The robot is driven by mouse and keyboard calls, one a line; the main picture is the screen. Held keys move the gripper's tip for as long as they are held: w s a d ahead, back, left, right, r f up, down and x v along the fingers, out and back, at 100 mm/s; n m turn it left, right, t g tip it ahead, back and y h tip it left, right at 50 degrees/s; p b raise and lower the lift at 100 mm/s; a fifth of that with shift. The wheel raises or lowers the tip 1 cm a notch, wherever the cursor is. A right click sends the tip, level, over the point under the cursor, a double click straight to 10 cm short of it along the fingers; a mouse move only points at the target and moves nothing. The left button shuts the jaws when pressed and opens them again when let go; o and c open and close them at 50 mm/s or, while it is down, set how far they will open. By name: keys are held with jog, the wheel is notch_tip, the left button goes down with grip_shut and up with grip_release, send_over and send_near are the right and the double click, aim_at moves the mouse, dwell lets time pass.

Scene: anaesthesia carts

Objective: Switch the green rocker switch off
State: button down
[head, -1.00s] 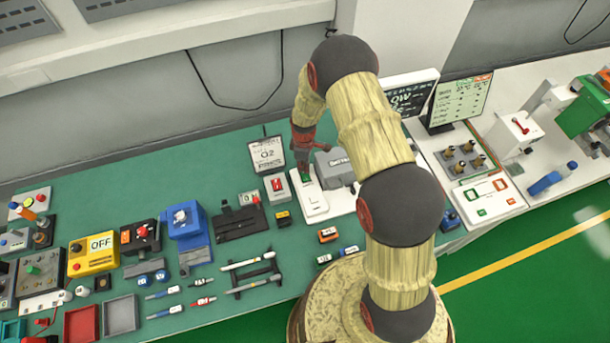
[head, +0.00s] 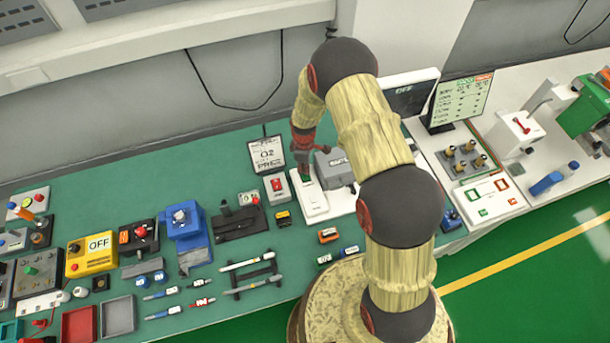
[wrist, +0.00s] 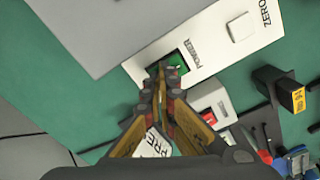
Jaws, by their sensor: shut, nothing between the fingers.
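The green rocker switch (wrist: 176,62) sits in a white panel (wrist: 205,45) beside the label POWER. A white square button marked ZERO is on the same panel. My gripper (wrist: 158,78) is shut and empty, its fingertips at the near edge of the rocker and covering part of it. I cannot tell whether they touch it. In the head view my gripper (head: 304,164) points down at the upper end of the white panel (head: 312,204), and the rocker is mostly hidden. The dark display (head: 404,92) behind my arm appears to read OFF.
A grey block (head: 334,170) stands right of the panel. A box with a red switch (head: 277,187) stands close on the left, with a sign (head: 266,153) behind it. A small yellow-and-black block (head: 283,218) lies in front. Green table is bare toward the back left.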

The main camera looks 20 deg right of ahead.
jog(key=shift+r+p, duration=1.55)
jog(key=shift+r, duration=1.9)
jog(key=shift+f, duration=0.1)
